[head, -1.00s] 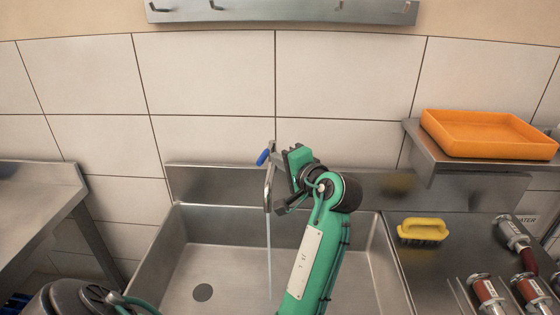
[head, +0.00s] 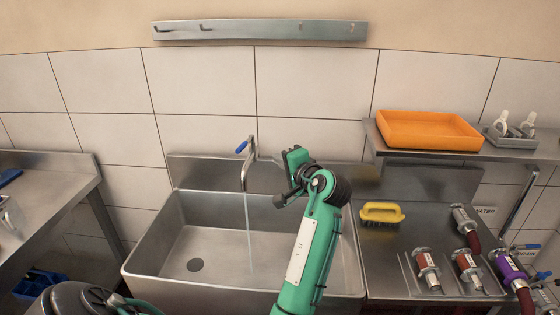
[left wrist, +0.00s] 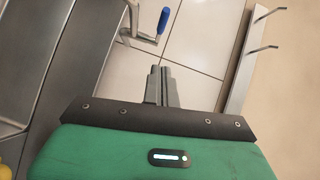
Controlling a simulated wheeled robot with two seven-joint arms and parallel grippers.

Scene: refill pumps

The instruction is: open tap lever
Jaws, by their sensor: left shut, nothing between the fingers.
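The tap (head: 244,178) rises at the back of the sink, and its blue lever (head: 241,147) sticks up to the left at the top. A thin stream of water (head: 248,215) runs from the spout into the sink. My left gripper (head: 262,158) is just right of the tap; its fingers are shut and empty. In the left wrist view the shut fingers (left wrist: 160,84) point toward the blue lever (left wrist: 163,20), with a visible gap between them. The tap body (left wrist: 133,22) is left of the lever there. My right gripper is not in view.
The steel sink (head: 160,243) is empty apart from the water. An orange tray (head: 428,130) sits on a shelf at right. A yellow brush (head: 382,212) and several red-and-steel couplings (head: 428,270) lie on the right counter. A hook rail (head: 260,30) is on the wall.

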